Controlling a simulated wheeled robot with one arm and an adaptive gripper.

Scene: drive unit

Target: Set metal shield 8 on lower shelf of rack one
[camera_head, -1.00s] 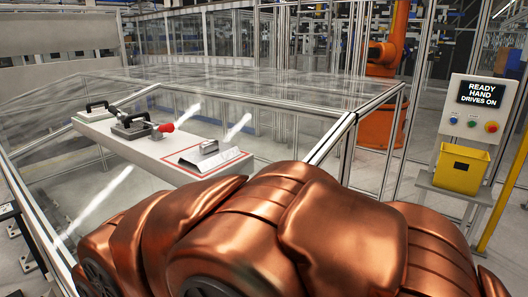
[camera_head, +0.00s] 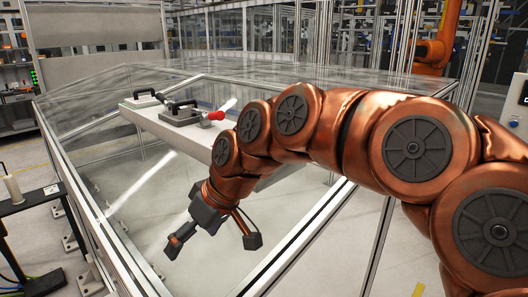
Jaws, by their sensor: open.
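My gripper (camera_head: 214,243) hangs below my bent copper arm, fingers spread and pointing down. I see nothing between the fingers. It is at or inside the clear-walled enclosure (camera_head: 165,195), in front of the white bench (camera_head: 180,134); its depth is hard to tell. No metal shield shows now. The right part of the bench, where a folded metal piece lay earlier, is behind my arm. No number or rack label can be read, so I cannot tell which thing is rack one.
Black-handled clamps (camera_head: 182,115) and a red knob (camera_head: 217,115) sit on the bench. A black stand (camera_head: 30,195) is at the left. An orange robot (camera_head: 432,55) and a control box (camera_head: 516,105) are at the right. Metal frame posts edge the enclosure.

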